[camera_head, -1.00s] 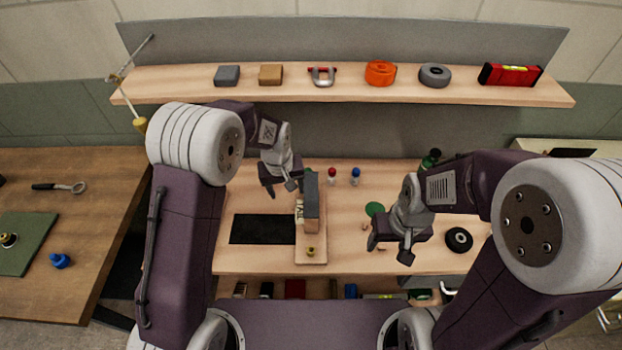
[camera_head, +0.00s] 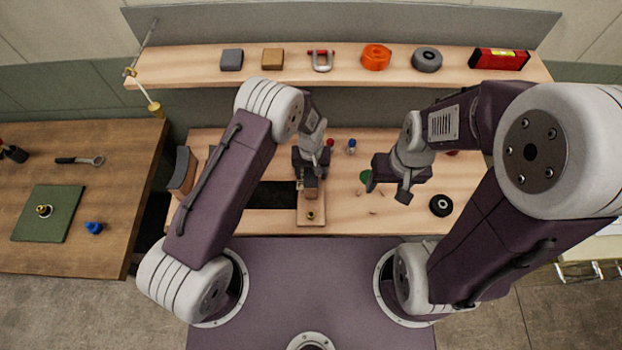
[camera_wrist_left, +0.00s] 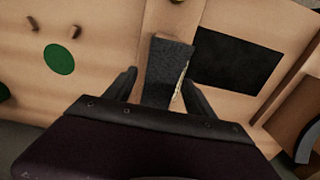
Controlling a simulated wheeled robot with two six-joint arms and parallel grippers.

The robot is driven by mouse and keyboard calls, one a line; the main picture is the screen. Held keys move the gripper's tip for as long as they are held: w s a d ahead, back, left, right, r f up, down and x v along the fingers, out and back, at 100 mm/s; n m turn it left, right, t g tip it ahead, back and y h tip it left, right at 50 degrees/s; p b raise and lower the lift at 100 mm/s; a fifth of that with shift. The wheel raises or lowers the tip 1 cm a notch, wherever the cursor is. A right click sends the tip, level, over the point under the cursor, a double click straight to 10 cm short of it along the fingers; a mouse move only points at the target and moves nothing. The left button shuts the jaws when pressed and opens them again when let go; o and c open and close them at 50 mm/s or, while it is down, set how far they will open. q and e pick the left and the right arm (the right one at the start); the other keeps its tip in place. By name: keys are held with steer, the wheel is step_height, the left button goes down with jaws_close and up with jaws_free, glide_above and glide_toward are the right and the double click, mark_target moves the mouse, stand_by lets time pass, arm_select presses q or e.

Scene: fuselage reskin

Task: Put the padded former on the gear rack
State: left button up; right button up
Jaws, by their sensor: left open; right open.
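A block with a dark grey padded top, which looks like the padded former (camera_head: 310,188), sits on a narrow wooden board (camera_head: 312,219) on the bench. My left gripper (camera_head: 312,166) is over it and hides much of it. In the left wrist view the grey top (camera_wrist_left: 167,68) lies between the two open fingers (camera_wrist_left: 160,84); I cannot tell whether they touch it. My right gripper (camera_head: 390,189) is open and empty above the bench's right part. A long wooden wall shelf (camera_head: 340,70), perhaps the gear rack, runs along the back.
The shelf holds a grey block (camera_head: 232,60), a tan block (camera_head: 273,59), a clamp, an orange roll (camera_head: 376,57), a grey roll and a red level (camera_head: 499,59). A black mat (camera_head: 277,195) lies left of the board. A grey-topped wooden piece (camera_head: 181,172) stands at the bench's left end.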

mark_target(311, 177)
arm_select(q)
step_height(311, 177, down, 3)
steer(key=shift+r+p, duration=0.15)
steer(key=shift+p, duration=0.15)
steer(key=shift+w+f, duration=0.15)
steer(key=shift+f, duration=0.35)
steer(key=shift+r, duration=0.1)
jaws_close()
steer(key=shift+r+p, duration=0.35)
steer(key=shift+r, duration=0.15)
steer(key=r+p, duration=0.1)
steer(key=r, duration=0.1)
steer(key=r+p, duration=0.1)
steer(key=r, duration=0.1)
steer(key=shift+d+p, duration=0.2)
steer(key=shift+p, duration=0.15)
steer(key=s+d+r+p, duration=0.2)
steer(key=s+d+r, duration=0.4)
steer(key=d, duration=0.3)
steer(key=shift+d+p, duration=0.35)
